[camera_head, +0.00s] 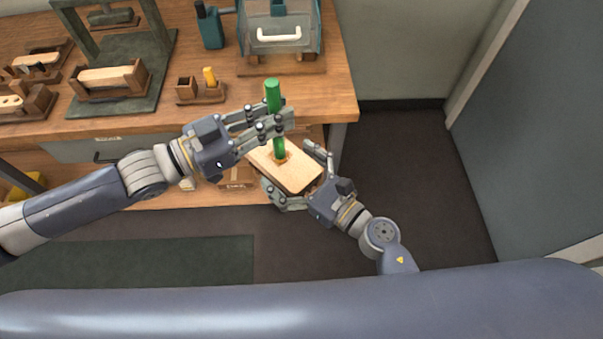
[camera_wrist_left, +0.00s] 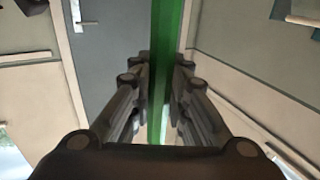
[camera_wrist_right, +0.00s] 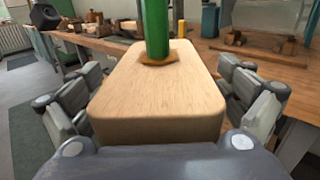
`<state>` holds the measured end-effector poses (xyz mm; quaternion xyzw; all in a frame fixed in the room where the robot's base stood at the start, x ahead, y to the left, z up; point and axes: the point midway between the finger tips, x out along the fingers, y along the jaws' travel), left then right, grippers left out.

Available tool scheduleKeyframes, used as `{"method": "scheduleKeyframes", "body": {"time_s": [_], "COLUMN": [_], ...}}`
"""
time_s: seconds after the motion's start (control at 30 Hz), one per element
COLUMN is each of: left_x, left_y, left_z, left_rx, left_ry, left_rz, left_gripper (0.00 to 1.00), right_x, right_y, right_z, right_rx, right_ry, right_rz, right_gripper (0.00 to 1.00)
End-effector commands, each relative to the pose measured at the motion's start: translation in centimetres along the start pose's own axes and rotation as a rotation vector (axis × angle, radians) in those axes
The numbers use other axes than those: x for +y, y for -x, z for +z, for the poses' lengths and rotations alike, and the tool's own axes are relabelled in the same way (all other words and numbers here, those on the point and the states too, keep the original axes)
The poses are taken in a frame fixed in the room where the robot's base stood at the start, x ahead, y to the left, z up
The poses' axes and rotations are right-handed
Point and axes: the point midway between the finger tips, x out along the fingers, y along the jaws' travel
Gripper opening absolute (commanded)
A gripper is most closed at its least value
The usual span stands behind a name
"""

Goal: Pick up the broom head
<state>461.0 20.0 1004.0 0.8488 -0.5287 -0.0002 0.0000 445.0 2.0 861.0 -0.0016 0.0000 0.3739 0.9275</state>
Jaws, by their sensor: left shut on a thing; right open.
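The broom head is a light wooden block (camera_head: 290,172) with rounded corners, in the air in front of the workbench. A green handle (camera_head: 273,95) stands up from it through an orange-brown ring (camera_wrist_right: 158,57). My left gripper (camera_head: 277,118) is shut on the green handle above the block. The green handle also runs between its fingers in the left wrist view (camera_wrist_left: 163,75). My right gripper (camera_head: 302,172) is open, with its fingers on either side of the block. In the right wrist view gaps show between the fingers and the block (camera_wrist_right: 160,95). The block's underside is hidden.
The wooden workbench (camera_head: 215,125) lies behind, holding wooden blocks in holders (camera_head: 113,80), a dark green press frame (camera_head: 160,30), a teal bottle (camera_head: 210,28) and a clear-sided box with a white handle (camera_head: 280,35). The floor to the right (camera_head: 420,170) is clear.

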Motion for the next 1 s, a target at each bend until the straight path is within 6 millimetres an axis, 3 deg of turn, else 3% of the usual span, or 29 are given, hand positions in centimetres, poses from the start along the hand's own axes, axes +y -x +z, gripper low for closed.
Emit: {"method": "scheduleKeyframes", "body": {"time_s": [0.33,0.57,0.73,0.77,0.83,0.9,1.0], "left_x": [0.02,0.09,0.25,0.28,0.31,0.28,0.19], "left_y": [-0.03,-0.04,-0.06,-0.07,-0.07,-0.06,-0.04], "left_z": [-0.18,-0.18,-0.17,-0.18,-0.15,-0.12,-0.08], "left_rx": [0.004,0.004,0.005,0.005,0.005,0.004,0.003], "left_ry": [-0.001,0.001,0.006,0.006,0.006,0.005,0.004], "left_rz": [0.001,0.002,0.005,0.006,0.006,0.005,0.004], "left_gripper": [0.00,0.00,0.00,0.20,0.36,0.39,0.39], "right_x": [0.01,-0.02,-0.06,-0.07,-0.07,-0.05,-0.03], "right_y": [-0.45,-0.45,-0.47,-0.51,-0.51,-0.51,-0.50], "right_z": [-0.01,0.01,0.06,0.23,0.24,0.23,0.20], "right_rx": [0.001,0.000,-0.001,-0.004,-0.004,-0.004,-0.004], "right_ry": [0.000,0.000,0.000,0.000,0.000,0.000,0.000], "right_rz": [0.000,-0.001,-0.001,-0.002,-0.002,-0.001,-0.001], "right_gripper": [0.95,0.45,0.44,0.43,0.37,0.21,0.20]}}
